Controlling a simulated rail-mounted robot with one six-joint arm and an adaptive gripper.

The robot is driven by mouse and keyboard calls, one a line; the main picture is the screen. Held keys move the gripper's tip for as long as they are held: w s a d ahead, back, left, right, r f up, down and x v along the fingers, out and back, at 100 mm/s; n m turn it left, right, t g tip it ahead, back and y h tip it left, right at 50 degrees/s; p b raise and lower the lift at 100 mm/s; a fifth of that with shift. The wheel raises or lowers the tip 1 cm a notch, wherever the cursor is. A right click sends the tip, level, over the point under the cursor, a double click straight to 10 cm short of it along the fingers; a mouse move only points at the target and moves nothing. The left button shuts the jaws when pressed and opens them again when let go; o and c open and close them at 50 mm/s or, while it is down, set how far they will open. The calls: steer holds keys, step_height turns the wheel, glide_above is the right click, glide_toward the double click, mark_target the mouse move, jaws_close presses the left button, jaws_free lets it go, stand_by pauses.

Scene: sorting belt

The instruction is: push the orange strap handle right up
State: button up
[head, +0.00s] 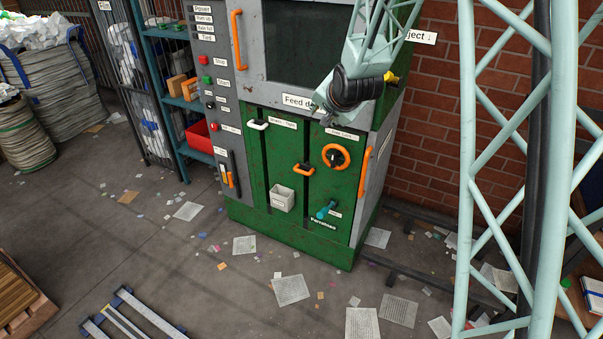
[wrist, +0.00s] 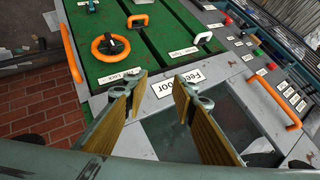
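The orange strap handle (head: 304,170) sits on the green lower front of the machine, partway along a dark vertical slot, with slot showing above it. It also shows in the wrist view (wrist: 138,20), at the top and seen upside down. My gripper (head: 320,108) is in front of the machine near the "Feed door" label, above the handle and apart from it. In the wrist view my gripper (wrist: 155,88) has its two fingers spread with nothing between them. In the head view the arm hides part of the upper front.
A white handle (head: 258,124) sits at the top of the slot to the left. An orange ring wheel (head: 336,157) is close on the right, with a teal knob (head: 326,210) below.

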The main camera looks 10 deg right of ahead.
steer(key=w+f+m+t+y+p, duration=0.1)
steer(key=w+f+m+t, duration=0.1)
steer(key=w+f, duration=0.7)
steer(key=w+f+m+t, duration=0.1)
steer(key=w+f+m, duration=0.25)
steer(key=f, duration=0.85)
steer(key=m+t+y, duration=0.1)
steer(key=m+t, duration=0.2)
glide_toward(302, 173)
steer(key=s+r, duration=0.1)
steer(key=s, duration=0.1)
steer(key=shift+s+d+f+m+p, duration=0.2)
steer(key=shift+s+f+m+p, duration=0.15)
steer(key=shift+p, duration=0.1)
steer(key=shift+w, duration=0.2)
steer(key=shift+w+a+f+b, duration=0.15)
steer(key=shift+w+a+f, duration=0.2)
steer(key=shift+w, duration=1.85)
steer(key=shift+w+a+f+b, duration=0.2)
steer(key=shift+w+f, duration=0.15)
steer(key=shift+w, duration=1.85)
steer(key=shift+w+a+f+b, duration=0.1)
steer(key=shift+w+a+f, duration=0.25)
steer(key=shift+w, duration=1.85)
steer(key=shift+c, duration=0.7)
jaws_close()
